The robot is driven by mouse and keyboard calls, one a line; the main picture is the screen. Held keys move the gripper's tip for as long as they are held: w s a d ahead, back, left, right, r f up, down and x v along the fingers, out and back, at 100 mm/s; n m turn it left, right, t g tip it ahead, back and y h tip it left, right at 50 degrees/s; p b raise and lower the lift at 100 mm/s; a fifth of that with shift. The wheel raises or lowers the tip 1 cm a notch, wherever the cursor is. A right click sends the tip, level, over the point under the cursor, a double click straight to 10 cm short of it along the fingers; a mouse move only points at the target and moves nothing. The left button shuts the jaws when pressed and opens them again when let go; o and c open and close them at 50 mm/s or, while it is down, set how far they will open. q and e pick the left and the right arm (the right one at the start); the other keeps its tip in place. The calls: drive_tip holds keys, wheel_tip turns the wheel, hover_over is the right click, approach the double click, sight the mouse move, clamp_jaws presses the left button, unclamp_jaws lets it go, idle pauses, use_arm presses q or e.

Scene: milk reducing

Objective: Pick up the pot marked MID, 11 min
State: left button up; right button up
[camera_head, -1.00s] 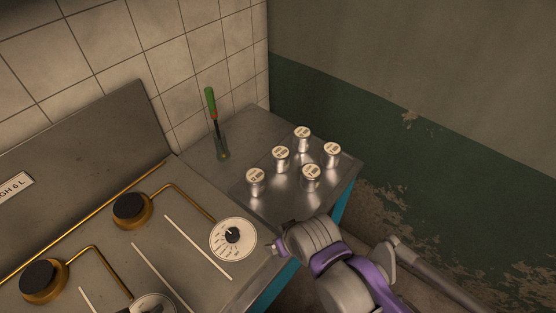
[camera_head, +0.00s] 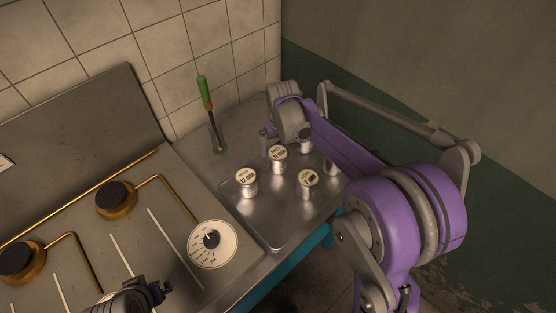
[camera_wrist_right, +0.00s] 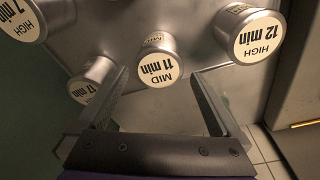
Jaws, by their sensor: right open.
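The pot marked MID, 11 min (camera_head: 278,158) is a small metal cylinder with a cream label on top. It stands upright on a metal tray among other pots. In the right wrist view the same pot (camera_wrist_right: 160,62) lies ahead of and between my fingers, with a gap on both sides. My right gripper (camera_wrist_right: 160,76) is open and empty. In the head view the right gripper (camera_head: 266,138) is just behind the pot, mostly hidden by its wrist. My left gripper (camera_head: 152,293) is at the lower edge, low over the stove front; its jaws are unclear.
Near the MID pot stand HIGH 12 min (camera_head: 246,184), a LOW pot (camera_head: 308,186) and others partly behind my arm. In the wrist view a 17 min pot (camera_wrist_right: 88,82) is close to the left finger. A green-handled tool (camera_head: 205,95) stands in a holder at the back.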

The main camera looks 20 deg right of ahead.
drive_tip(key=f, duration=0.2)
drive_tip(key=w+f, duration=0.1)
drive_tip(key=f, duration=0.5)
drive_tip(key=shift+w+d+f, duration=0.1)
drive_tip(key=shift+w+d, duration=0.05)
drive_tip(key=shift+w, duration=0.05)
drive_tip(key=c, duration=1.4)
